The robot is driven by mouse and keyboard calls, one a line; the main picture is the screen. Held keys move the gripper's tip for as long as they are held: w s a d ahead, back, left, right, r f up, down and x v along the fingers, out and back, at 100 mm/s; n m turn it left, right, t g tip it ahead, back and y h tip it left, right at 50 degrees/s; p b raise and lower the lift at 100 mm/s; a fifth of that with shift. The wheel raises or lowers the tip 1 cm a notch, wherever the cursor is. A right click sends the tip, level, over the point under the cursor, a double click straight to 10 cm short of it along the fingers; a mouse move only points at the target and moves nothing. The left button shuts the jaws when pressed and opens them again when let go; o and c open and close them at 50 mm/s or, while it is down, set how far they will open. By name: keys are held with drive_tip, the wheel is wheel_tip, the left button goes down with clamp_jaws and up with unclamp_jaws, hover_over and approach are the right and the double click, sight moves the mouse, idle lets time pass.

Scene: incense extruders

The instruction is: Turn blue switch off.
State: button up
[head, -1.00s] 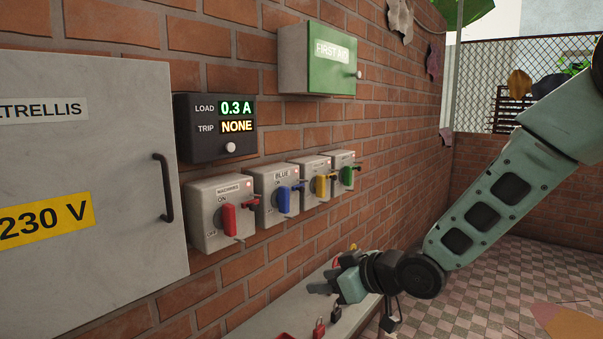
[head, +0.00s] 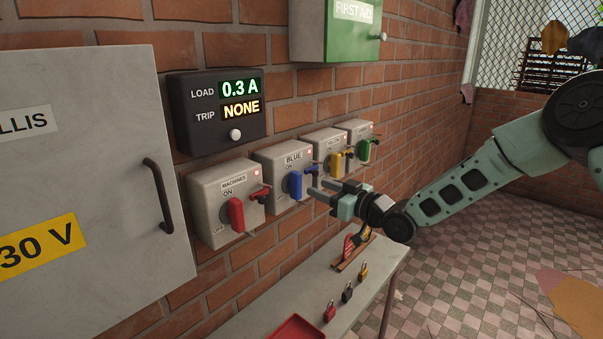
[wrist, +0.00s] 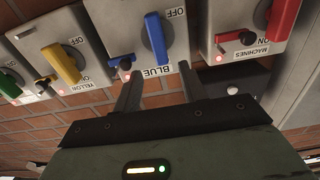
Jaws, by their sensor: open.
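The blue switch is a grey box (head: 273,163) labelled BLUE on the brick wall, with a blue handle (head: 295,184) on its front. The handle stands roughly upright, and a small red light glows on the box. In the wrist view, which is upside down, the blue handle (wrist: 155,38) lies just beyond my fingertips, with OFF printed near its far end. My gripper (head: 317,191) is open and empty, in front of the blue switch and slightly right in the head view. In the wrist view, my gripper (wrist: 158,78) has its fingers on either side of the handle's line, seemingly short of it.
A red-handled MACHINES switch (head: 235,213) is left of blue; yellow (head: 336,162) and green (head: 364,150) switches are right. A load display (head: 220,112) hangs above. A shelf (head: 262,318) below holds several padlocks. A grey cabinet (head: 95,225) stands left.

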sight(300, 180)
drive_tip(key=p+x, duration=0.2)
drive_tip(key=x, duration=0.5)
drive_tip(key=shift+w+a+p, duration=0.15)
drive_tip(key=shift+a+p, duration=0.1)
drive_tip(key=shift+p, duration=0.15)
clamp_jaws()
